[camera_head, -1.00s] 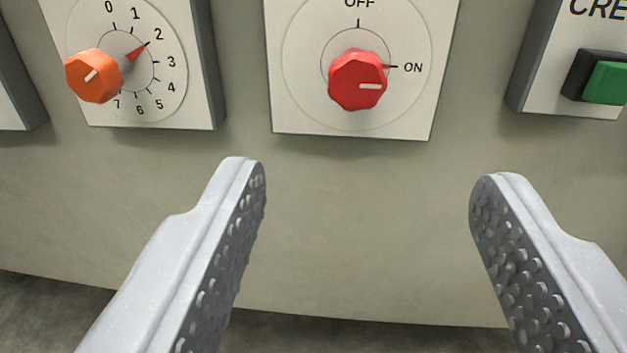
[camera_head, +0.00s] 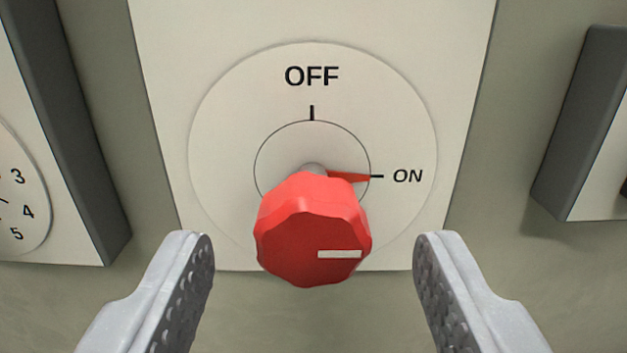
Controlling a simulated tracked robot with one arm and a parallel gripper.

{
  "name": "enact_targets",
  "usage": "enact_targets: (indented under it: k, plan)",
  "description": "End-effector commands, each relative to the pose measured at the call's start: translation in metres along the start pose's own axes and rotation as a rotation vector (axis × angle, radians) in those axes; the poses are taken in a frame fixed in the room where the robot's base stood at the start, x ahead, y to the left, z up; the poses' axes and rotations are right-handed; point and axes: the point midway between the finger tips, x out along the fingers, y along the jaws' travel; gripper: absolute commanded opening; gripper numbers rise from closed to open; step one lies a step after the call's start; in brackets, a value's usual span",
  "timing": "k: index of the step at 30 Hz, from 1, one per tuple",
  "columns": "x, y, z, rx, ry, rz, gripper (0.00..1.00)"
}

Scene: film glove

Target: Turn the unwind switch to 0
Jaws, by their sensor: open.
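A red faceted knob (camera_head: 312,235) sits on a white plate (camera_head: 165,60) marked OFF at the top and ON at the right. Its red pointer and white line point right, to ON. My gripper (camera_head: 315,243) is open, with one finger on each side of the knob and a gap to it on both sides. At the left edge, part of a numbered dial (camera_head: 20,205) shows the marks 3, 4 and 5; its knob and its 0 are out of view. No plate name shows, so I cannot tell which one is the unwind switch.
Another box (camera_head: 590,130) with a dark side stands out from the wall at the right edge. The grey-green wall (camera_head: 505,250) is bare between the boxes and below the plate.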

Motion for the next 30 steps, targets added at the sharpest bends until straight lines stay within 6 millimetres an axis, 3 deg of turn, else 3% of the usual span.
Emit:
enact_targets:
  k: [9,19,20,24,30]
  plan:
    - [0.021,-0.001,0.001,0.001,0.001,-0.001,0.55]
    - [0.024,-0.001,0.000,0.000,-0.001,-0.001,0.55]
    - [0.024,-0.001,0.000,0.000,-0.001,-0.001,0.53]
    - [0.024,-0.001,0.000,0.000,-0.001,-0.001,0.14]
    - [0.024,0.001,0.000,-0.003,-0.001,0.000,0.11]
